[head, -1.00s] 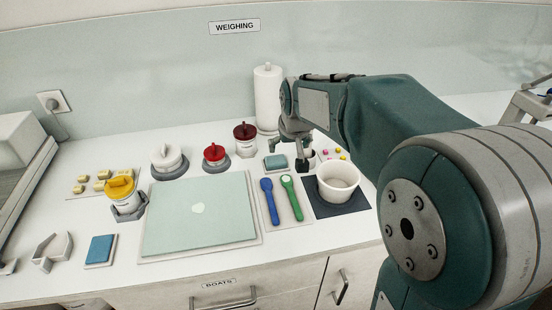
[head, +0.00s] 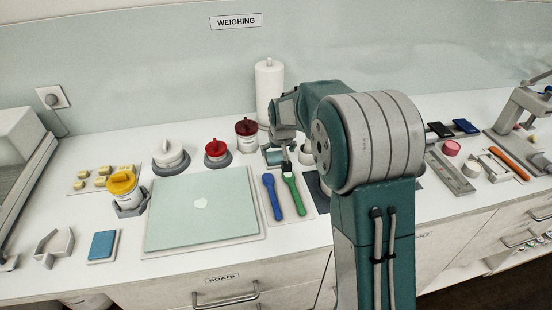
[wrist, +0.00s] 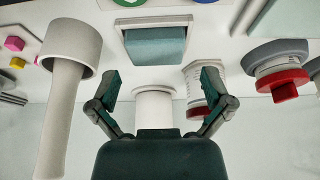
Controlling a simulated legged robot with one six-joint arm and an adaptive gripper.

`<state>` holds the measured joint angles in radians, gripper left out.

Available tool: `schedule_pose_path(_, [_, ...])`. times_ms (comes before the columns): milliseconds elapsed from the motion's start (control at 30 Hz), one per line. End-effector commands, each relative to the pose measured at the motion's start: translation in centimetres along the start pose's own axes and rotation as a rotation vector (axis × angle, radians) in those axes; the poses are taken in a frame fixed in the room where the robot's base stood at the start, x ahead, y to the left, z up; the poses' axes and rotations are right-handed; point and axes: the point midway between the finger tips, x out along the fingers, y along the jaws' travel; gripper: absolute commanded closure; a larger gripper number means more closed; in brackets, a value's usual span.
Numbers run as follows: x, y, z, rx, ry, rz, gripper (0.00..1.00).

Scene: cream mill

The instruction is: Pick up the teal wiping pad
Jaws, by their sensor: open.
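The teal wiping pad (head: 272,157) lies in a small light tray on the white counter, behind the blue and green tools, partly hidden by my gripper in the head view. In the wrist view the pad (wrist: 155,46) shows whole at top centre, its tray edge beyond it. My gripper (wrist: 161,82) is open and empty, its two fingers spread to the left and right just below the pad in that picture. In the head view my gripper (head: 286,160) hangs close to the pad; contact does not show.
A paper roll (head: 269,85) and a dark-red-lidded jar (head: 247,134) stand behind and left of the pad. Blue (head: 272,196) and green (head: 293,194) tools lie in front. A blue pad (head: 103,245) lies far left. My arm hides most of the white cup's area.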

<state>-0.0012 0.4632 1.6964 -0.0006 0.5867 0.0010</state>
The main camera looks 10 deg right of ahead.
Motion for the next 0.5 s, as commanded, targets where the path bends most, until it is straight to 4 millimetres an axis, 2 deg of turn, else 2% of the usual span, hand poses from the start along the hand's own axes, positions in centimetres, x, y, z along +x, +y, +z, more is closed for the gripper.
schedule_pose_path(200, [3.6, 0.2, -0.1, 0.001, -0.005, -0.001, 0.00])
schedule_pose_path(333, [4.5, 0.2, -0.1, 0.001, -0.003, 0.000, 0.00])
schedule_pose_path(500, [4.6, 0.1, -0.1, 0.000, -0.002, 0.000, 0.00])
